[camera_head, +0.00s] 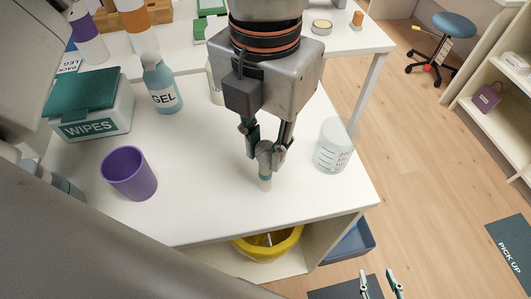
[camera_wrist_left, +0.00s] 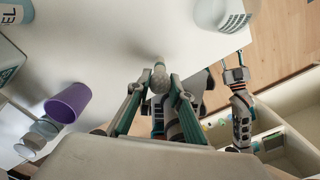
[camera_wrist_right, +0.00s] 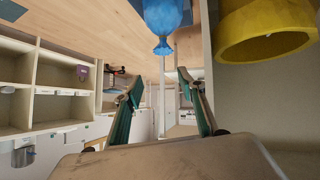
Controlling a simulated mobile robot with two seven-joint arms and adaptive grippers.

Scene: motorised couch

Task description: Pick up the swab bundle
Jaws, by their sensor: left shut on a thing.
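The swab bundle (camera_head: 265,183) is a small pale upright piece with a teal band, over the white table top near its front edge. My left gripper (camera_head: 265,155) points down and is shut on it; the fingers hide its upper part. In the left wrist view the bundle (camera_wrist_left: 159,78) shows between the fingertips. I cannot tell whether its lower end touches the table. My right gripper (camera_head: 380,284) is low in front of the table, its two fingers apart. In the right wrist view the right gripper (camera_wrist_right: 163,88) is open with nothing between its fingers.
A clear graduated beaker (camera_head: 334,146) stands right of my left gripper. A purple cup (camera_head: 129,174), gel bottle (camera_head: 162,84) and wipes box (camera_head: 90,112) stand to the left. A yellow bin (camera_head: 268,245) is under the table. Table around the bundle is clear.

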